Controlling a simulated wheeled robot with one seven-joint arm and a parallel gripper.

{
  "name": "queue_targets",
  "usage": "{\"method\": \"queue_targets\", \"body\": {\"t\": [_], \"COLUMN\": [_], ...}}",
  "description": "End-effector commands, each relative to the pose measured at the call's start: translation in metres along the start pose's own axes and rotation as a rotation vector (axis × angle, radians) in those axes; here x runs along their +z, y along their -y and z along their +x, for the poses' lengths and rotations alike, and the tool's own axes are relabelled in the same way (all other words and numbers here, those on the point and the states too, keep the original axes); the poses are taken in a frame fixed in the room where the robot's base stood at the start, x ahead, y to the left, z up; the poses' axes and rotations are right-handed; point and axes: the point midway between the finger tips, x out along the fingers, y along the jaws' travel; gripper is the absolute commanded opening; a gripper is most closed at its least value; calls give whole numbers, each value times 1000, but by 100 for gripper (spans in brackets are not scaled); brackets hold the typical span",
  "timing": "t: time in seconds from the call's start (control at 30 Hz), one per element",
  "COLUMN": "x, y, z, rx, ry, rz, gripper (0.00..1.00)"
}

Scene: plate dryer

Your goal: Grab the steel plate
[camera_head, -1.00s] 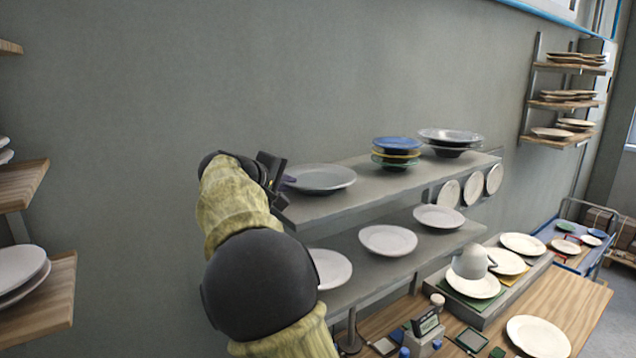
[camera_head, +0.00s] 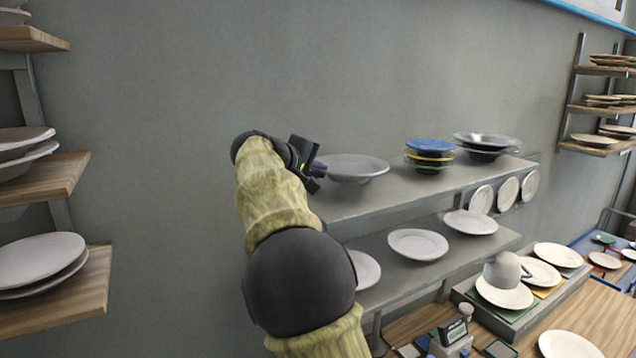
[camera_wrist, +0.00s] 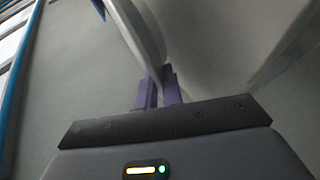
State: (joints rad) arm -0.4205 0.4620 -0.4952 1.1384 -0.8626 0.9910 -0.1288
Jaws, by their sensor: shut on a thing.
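The steel plate (camera_head: 352,168) is grey and shallow, at the left end of the upper grey shelf in the head view. It appears to be slightly above the shelf surface. My gripper (camera_head: 319,169) is shut on its left rim. In the wrist view the purple fingers of my gripper (camera_wrist: 159,88) close on the edge of the plate (camera_wrist: 142,38). The far part of the plate is out of the wrist view.
The upper shelf (camera_head: 395,190) also bears a stack of coloured plates (camera_head: 430,153) and a shiny metal dish stack (camera_head: 487,143) to the right. White plates (camera_head: 418,244) lie on the shelf below. Wooden shelves with plates (camera_head: 50,185) stand at the left. Wall space above is clear.

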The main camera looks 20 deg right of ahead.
Motion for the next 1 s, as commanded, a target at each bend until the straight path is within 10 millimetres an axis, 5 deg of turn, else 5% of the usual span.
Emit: {"method": "queue_targets", "body": {"t": [0.43,1.0], "x": [-10,-11], "y": [-57,-66], "z": [-23,-28], "rx": [7,6], "ry": [-2,-2], "rz": [2,0], "gripper": [0,0]}}
